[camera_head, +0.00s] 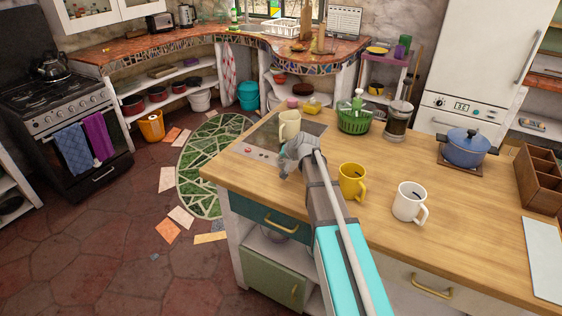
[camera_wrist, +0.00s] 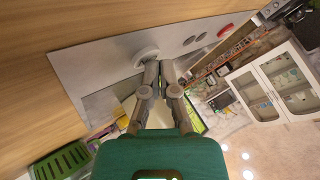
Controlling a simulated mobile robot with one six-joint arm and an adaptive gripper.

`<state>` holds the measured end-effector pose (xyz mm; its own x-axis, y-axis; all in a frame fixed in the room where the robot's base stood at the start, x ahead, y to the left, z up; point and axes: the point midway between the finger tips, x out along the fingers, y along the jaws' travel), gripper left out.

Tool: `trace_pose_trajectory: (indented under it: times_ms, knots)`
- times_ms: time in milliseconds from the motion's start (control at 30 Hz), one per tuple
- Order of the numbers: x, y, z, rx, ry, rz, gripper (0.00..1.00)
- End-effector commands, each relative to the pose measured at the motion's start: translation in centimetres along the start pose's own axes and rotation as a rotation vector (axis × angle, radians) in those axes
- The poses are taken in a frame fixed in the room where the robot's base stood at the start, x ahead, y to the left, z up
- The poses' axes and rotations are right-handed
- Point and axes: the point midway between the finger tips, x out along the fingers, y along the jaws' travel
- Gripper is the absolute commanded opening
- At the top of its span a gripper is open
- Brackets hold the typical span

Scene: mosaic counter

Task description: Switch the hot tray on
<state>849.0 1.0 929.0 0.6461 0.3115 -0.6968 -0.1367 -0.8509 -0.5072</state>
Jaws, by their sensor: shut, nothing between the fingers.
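The hot tray (camera_head: 266,135) is a flat plate with a dark top and a pale control strip, set near the counter's left end. The strip has a red round part (camera_head: 248,151), which also shows in the wrist view (camera_wrist: 225,30), with small dark dots beside it. A pale round knob (camera_wrist: 147,55) stands on the strip. My gripper (camera_head: 286,168) is shut and empty over the strip's near end. In the wrist view its fingertips (camera_wrist: 159,68) are right at the knob; I cannot tell whether they touch it. In the head view my gripper hides the knob.
A cream mug (camera_head: 289,125) stands on the tray's dark top. A green basket (camera_head: 354,121), a yellow mug (camera_head: 352,183), a white mug (camera_head: 409,203) and a blue pot (camera_head: 465,151) stand to the right.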

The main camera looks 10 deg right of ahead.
Motion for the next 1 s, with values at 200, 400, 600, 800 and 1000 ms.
trace_pose_trajectory:
  times_ms: [200,400,600,800,1000]
  knots:
    - [0.16,0.13,0.11,0.000,0.000,0.000,0.00]
    - [0.10,0.09,0.08,0.000,0.000,0.000,0.00]
    - [-0.33,-0.22,-0.24,0.000,0.000,0.000,0.00]
    - [-0.72,-0.49,-0.53,0.000,0.000,0.000,0.00]
    - [-0.70,-0.47,-0.52,0.000,0.000,0.000,0.00]
